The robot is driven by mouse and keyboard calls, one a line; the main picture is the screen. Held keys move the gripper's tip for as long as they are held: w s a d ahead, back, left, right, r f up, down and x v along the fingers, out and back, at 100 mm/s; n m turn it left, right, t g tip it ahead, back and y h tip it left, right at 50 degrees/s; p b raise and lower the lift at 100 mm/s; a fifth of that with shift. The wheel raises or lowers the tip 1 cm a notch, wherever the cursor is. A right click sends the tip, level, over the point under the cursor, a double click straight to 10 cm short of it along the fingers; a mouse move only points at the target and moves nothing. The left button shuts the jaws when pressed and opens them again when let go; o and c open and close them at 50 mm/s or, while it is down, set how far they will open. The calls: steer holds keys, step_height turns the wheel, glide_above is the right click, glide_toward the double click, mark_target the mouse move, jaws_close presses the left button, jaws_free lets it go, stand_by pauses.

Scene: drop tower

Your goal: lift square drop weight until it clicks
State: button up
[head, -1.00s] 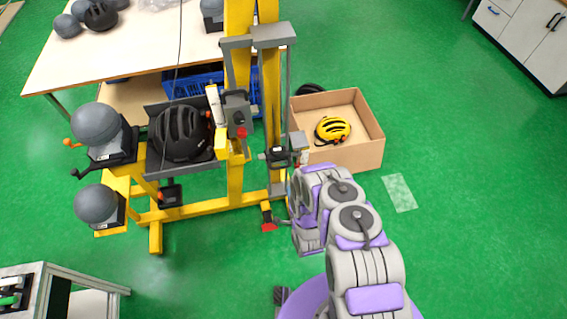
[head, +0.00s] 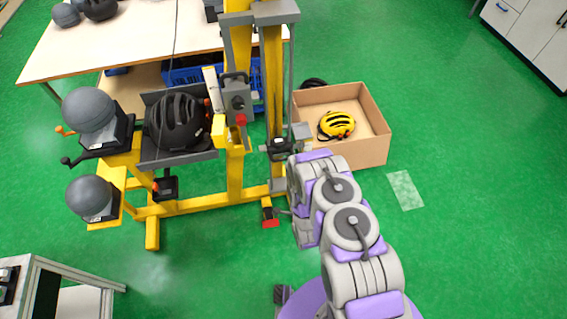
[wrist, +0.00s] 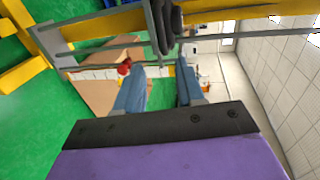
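The yellow drop tower (head: 274,90) stands upright left of my arm in the head view. A dark block (head: 280,148) sits on its rails, with a small grey block (head: 301,131) beside it; I cannot tell which is the square drop weight. In the wrist view a black part (wrist: 166,28) sits around the rails, beyond my fingertips. My gripper (wrist: 158,78) shows two blue-grey fingers apart, with nothing seen between them. A red knob (wrist: 124,69) shows by the left finger.
A black helmet (head: 176,122) sits on the tower's left-hand holder, near grey headforms (head: 89,110). An open cardboard box (head: 368,150) with a yellow helmet (head: 337,124) stands behind my arm. A table (head: 140,45) is at the back left. Green floor is clear on the right.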

mark_target(283, 159)
steer(key=shift+w+a+f+b, duration=0.15)
steer(key=shift+a+b, duration=0.05)
steer(key=shift+b, duration=0.35)
steer(key=b+x, duration=0.2)
steer(key=x, duration=1.2)
steer(key=shift+w+a, duration=0.15)
steer(key=shift+w, duration=0.05)
jaws_close()
